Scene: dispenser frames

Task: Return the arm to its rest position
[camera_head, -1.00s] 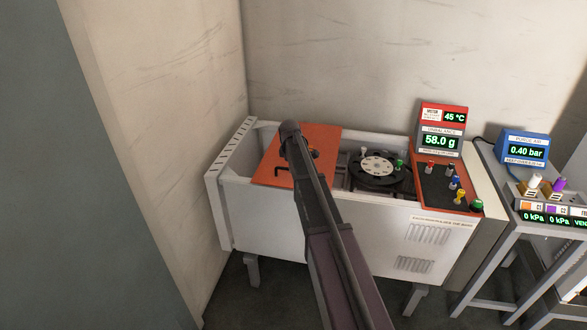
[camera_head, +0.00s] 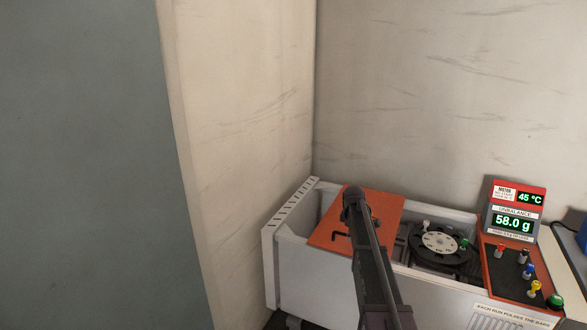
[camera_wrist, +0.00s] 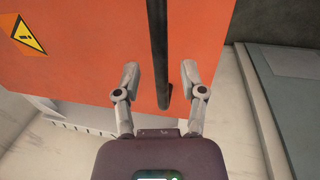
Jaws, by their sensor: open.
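My arm (camera_head: 370,265) reaches up from the bottom of the head view, over the white machine with the orange lid. In the wrist view my gripper (camera_wrist: 158,78) is open, its two grey fingers apart. A dark bar handle (camera_wrist: 160,50) on the orange lid (camera_wrist: 90,45) shows between and beyond the fingers. I cannot tell how far the fingers are from it. In the head view the arm hides my gripper and part of the lid (camera_head: 390,205).
The white machine (camera_head: 292,215) holds a dark rotor (camera_head: 440,245) right of the lid. A panel of coloured knobs (camera_head: 520,270) and a red display (camera_head: 514,215) reading 58.0 g stand further right. Pale walls (camera_head: 235,120) close in behind and left.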

